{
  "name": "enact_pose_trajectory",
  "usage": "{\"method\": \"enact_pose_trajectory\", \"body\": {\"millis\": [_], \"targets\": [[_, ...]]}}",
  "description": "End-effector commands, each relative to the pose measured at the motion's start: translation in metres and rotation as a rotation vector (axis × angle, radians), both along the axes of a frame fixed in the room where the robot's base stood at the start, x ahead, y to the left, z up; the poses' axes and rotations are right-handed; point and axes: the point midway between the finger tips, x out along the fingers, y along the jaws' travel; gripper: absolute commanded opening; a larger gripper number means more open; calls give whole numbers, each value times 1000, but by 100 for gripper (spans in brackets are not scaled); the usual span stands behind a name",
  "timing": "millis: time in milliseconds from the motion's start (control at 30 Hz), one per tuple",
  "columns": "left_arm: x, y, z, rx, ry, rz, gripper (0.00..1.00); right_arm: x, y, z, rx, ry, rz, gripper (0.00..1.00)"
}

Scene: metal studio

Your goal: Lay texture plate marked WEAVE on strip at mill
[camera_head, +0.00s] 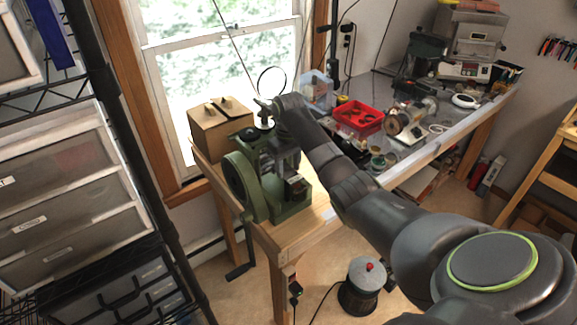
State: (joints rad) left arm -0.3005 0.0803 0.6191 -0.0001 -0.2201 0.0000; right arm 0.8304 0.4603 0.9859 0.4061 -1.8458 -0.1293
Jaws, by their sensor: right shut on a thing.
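The green rolling mill (262,190) stands on the near end of the wooden bench. It has a large round wheel on its left and a crank below. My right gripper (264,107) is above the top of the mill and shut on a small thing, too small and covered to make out. My right arm comes in from the lower right. I cannot make out a plate marked WEAVE or a strip at the mill. My left gripper is out of view.
A wooden box (219,131) with dark pieces on top stands behind the mill, by the window. A red bin (358,118) and small tools crowd the bench further right. A dark canister (362,290) stands on the floor. Shelves with drawers (70,220) are at left.

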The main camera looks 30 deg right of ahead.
Motion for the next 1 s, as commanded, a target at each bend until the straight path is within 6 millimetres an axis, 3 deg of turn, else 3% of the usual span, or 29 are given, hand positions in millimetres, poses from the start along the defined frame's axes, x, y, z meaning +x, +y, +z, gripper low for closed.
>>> {"method": "enact_pose_trajectory", "body": {"millis": [1000], "targets": [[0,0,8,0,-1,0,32,0,0,-4,0,-1,0,21]]}}
